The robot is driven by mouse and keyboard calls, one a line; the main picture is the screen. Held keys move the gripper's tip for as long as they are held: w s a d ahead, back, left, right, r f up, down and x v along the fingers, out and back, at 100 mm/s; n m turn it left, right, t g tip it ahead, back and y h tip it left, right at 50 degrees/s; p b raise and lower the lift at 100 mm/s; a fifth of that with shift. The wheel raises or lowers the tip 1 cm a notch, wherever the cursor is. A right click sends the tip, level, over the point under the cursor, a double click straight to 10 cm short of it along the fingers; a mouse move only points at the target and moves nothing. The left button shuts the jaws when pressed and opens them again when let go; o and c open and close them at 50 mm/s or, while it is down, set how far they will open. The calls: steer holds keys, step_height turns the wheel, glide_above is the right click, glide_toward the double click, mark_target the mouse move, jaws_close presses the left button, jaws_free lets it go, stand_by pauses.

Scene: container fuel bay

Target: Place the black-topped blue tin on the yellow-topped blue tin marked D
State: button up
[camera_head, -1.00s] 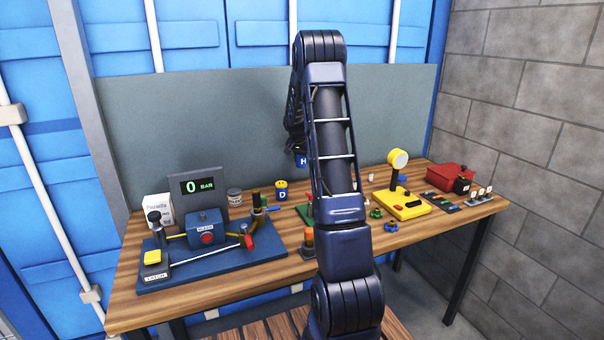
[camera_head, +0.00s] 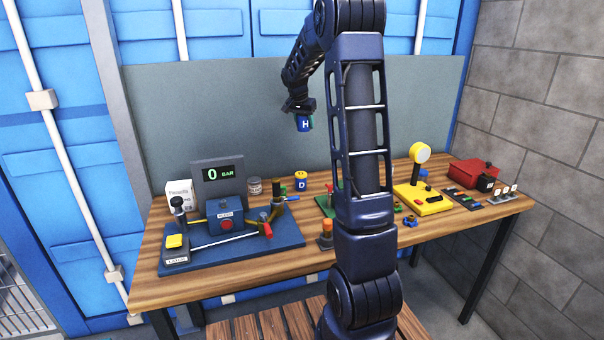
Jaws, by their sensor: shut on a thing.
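My gripper (camera_head: 299,106) is shut on a blue tin marked H (camera_head: 305,124) and holds it in the air, slightly tilted. The gripper covers most of the tin's top, so its colour is hard to tell. The yellow-topped blue tin marked D (camera_head: 301,182) stands upright on the wooden bench near its back edge. The held tin is well above it and apart from it, almost in line with it in this view.
A blue rig (camera_head: 224,212) with a latch and a grey "0 BAR" display (camera_head: 217,176) stand left of tin D. A grey jar (camera_head: 254,186) is beside it. A yellow gauge stand (camera_head: 424,204) and a red box (camera_head: 473,172) stand right. My arm hides part of the bench.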

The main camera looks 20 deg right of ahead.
mark_target(302, 173)
steer(key=shift+s+a+r, duration=0.4)
steer(key=shift+a, duration=0.15)
steer(key=shift+s+a+f, duration=0.1)
steer(key=shift+a, duration=0.1)
step_height(302, 173, down, 20)
steer(key=shift+r, duration=0.25)
steer(key=shift+f, duration=0.1)
steer(key=o, duration=1.1)
